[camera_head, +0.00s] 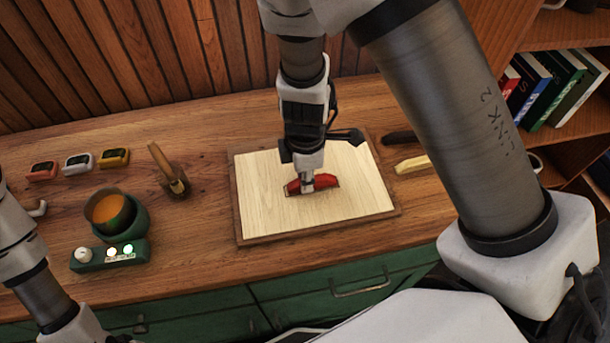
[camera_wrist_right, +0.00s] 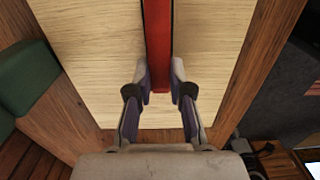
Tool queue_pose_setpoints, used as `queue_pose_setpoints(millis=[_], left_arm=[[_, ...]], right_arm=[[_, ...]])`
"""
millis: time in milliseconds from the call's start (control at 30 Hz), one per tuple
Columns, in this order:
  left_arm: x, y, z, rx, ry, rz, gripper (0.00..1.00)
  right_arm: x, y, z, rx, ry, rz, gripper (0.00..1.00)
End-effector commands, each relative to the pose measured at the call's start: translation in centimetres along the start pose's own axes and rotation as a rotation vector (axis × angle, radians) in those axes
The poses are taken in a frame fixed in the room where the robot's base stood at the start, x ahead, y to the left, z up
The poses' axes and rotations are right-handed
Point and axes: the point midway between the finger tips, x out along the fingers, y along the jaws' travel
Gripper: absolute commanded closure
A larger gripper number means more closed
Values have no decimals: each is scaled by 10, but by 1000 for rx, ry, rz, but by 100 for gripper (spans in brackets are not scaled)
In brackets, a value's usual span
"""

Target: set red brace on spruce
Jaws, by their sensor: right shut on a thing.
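The red brace (camera_head: 326,181) is a narrow red bar over the middle of the pale spruce (camera_head: 360,205), inside or close above a thin dark outline. I cannot tell whether it touches the wood. My right gripper (camera_head: 307,186) points down and is shut on the brace. In the right wrist view the brace (camera_wrist_right: 158,45) runs lengthwise between the two fingertips (camera_wrist_right: 160,80), with pale spruce (camera_wrist_right: 100,50) on both sides. My left arm shows at the lower left of the head view; its gripper is out of view.
A wooden frame (camera_head: 240,205) borders the spruce on the workbench (camera_head: 205,235). To its left stand a green pot (camera_head: 122,222), a green switch box (camera_head: 110,256), a wooden-handled tool (camera_head: 168,170) and small coloured devices (camera_head: 78,164). A yellow brace (camera_head: 412,164) and a dark one (camera_head: 399,137) lie to its right.

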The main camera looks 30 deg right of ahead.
Motion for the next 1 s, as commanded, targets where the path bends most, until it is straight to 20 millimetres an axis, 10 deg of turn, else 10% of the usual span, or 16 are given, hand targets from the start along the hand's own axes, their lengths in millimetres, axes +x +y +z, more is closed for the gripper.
queue_pose_setpoints(millis=[867,900,1000], left_arm=[[6,0,0,0,0,0,52],[6,0,0,0,0,0,52],[6,0,0,0,0,0,52]], right_arm=[[0,0,1,0,0,0,99],[0,0,1,0,0,0,66],[0,0,1,0,0,0,51]])
